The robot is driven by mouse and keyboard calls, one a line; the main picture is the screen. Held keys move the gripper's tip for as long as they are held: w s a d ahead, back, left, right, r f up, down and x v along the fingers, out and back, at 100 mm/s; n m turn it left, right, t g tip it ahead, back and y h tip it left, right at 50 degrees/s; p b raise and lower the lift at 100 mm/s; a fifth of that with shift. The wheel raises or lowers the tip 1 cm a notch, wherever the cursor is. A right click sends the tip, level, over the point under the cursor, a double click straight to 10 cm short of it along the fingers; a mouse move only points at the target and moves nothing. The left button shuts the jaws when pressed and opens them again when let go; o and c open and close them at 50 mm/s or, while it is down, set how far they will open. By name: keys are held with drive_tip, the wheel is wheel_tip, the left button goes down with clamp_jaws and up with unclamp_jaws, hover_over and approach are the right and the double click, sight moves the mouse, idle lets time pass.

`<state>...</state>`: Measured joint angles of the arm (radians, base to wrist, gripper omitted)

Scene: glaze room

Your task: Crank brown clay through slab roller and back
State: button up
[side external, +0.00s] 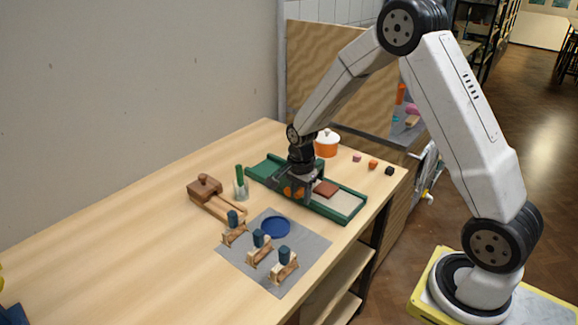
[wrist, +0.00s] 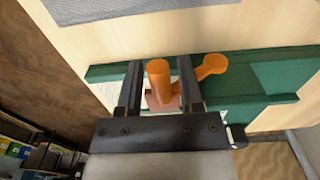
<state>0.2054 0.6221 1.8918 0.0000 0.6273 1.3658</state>
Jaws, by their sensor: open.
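The green slab roller (side external: 340,207) lies on the table, with a flat brown clay slab (side external: 326,188) on its pale bed on the right side. In the wrist view the clay (wrist: 153,101) is partly hidden by the crank and my gripper. The orange crank (side external: 292,193) is on the roller's near side; its upright handle (wrist: 158,73) and round hub (wrist: 212,65) show in the wrist view. My gripper (wrist: 160,84) is open, with one finger on each side of the handle. Contact cannot be told. In the side view my gripper (side external: 300,184) partly hides the roller's middle.
A grey mat (side external: 240,262) holds a blue plate (side external: 275,227) and several wooden stands with blue tops (side external: 258,247). A wooden tool (side external: 205,188) and a cup with green sticks (side external: 241,186) stand left. Behind are an orange pot (side external: 327,147) and small blocks (side external: 373,165).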

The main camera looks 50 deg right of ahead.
drive_tip(key=shift+w+r, duration=0.1)
drive_tip(key=shift+w, duration=0.05)
drive_tip(key=shift+w+r, duration=0.45)
drive_tip(key=shift+w, duration=0.2)
drive_tip(key=shift+w+r, duration=0.45)
drive_tip(key=shift+w, duration=0.2)
drive_tip(key=shift+w+r, duration=0.3)
drive_tip(key=shift+w, duration=0.35)
drive_tip(key=shift+w+r, duration=0.25)
drive_tip(key=shift+w, duration=1.85)
drive_tip(key=shift+w+f, duration=0.1)
